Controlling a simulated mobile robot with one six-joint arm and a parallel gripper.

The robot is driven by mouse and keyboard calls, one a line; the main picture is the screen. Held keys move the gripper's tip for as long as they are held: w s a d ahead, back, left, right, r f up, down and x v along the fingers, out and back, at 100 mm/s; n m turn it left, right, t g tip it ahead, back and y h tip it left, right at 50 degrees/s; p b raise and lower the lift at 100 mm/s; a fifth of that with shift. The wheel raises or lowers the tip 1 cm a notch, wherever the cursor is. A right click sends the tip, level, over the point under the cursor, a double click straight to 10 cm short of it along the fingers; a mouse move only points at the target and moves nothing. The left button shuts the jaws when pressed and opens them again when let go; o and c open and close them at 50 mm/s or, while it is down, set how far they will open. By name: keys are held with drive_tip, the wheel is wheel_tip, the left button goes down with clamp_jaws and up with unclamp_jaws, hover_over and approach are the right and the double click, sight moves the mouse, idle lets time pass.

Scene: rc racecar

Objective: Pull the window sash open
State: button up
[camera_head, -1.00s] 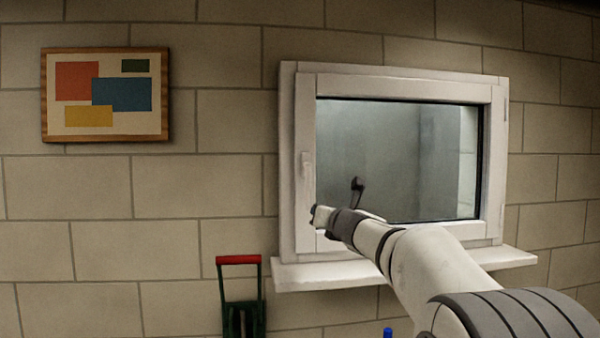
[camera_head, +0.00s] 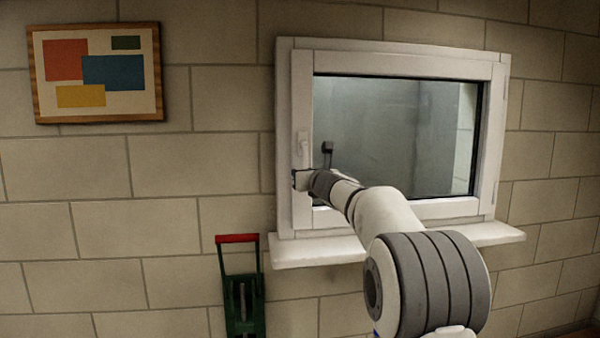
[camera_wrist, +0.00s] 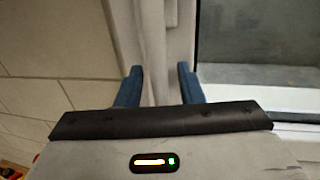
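The white window sash (camera_head: 302,90) sits in its frame on the block wall and looks closed. Its white handle (camera_head: 302,143) is on the left stile and points downward. My gripper (camera_head: 298,180) is in front of the left stile, just below the handle. In the wrist view my gripper (camera_wrist: 160,78) shows two blue fingers spread apart with nothing between them. The pale stile and frame run behind the gap. The handle's lower part (camera_wrist: 171,12) shows at the top edge, beyond the fingertips. The head view hides the finger gap.
A white sill (camera_head: 320,250) juts out below the window. A green item with a red grip (camera_head: 238,285) stands against the wall at lower left. A framed picture (camera_head: 95,72) hangs on the left. The wall between is bare.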

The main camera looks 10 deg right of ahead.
clamp_jaws()
idle(0.3)
